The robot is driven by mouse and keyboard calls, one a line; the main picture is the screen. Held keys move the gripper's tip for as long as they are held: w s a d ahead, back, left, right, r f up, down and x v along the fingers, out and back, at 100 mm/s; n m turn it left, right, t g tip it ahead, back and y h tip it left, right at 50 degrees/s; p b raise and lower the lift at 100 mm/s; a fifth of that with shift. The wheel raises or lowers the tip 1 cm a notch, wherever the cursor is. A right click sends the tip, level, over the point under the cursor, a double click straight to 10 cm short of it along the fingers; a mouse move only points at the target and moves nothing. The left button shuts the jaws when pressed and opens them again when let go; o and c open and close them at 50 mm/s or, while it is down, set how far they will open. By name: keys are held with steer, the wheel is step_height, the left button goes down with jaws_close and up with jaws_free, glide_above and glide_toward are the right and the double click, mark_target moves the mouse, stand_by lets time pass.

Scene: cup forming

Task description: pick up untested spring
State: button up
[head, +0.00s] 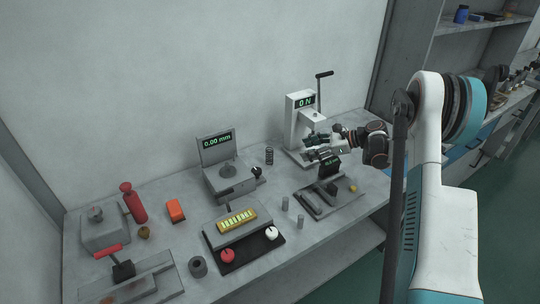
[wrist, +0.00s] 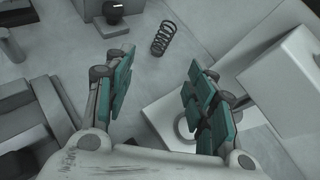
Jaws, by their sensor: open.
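My gripper (head: 313,146) is at the white press, to the right of the spring. In the wrist view my gripper (wrist: 158,72) is open, its teal-padded fingers wide apart and nothing between them. The spring is apart from both fingers.
The white press (wrist: 285,80) stands close beside my right finger in the wrist view. A dark slide device (head: 328,190) with a small display is below my gripper.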

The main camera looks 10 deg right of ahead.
steer(key=shift+w+a+f+m+y, duration=0.25)
steer(key=shift+w+f+m, duration=0.1)
steer(key=shift+w, duration=0.15)
steer(key=shift+w+a+f+m+y, duration=0.15)
steer(key=shift+w+f+m+y, duration=0.15)
steer(key=shift+w, duration=0.2)
steer(key=b, duration=0.2)
glide_toward(273, 163)
steer(key=w+a+r, duration=0.2)
steer(key=a+r, duration=0.1)
steer(key=shift+a, duration=0.1)
steer(key=shift+r+b+x, duration=0.1)
steer(key=shift+b+x, duration=0.5)
steer(key=shift+x, duration=0.9)
steer(key=shift+r+b+x, duration=0.15)
steer(key=shift+b+x, duration=0.4)
steer(key=shift+x, duration=1)
steer(key=shift+w+r, duration=0.1)
steer(key=c, duration=1)
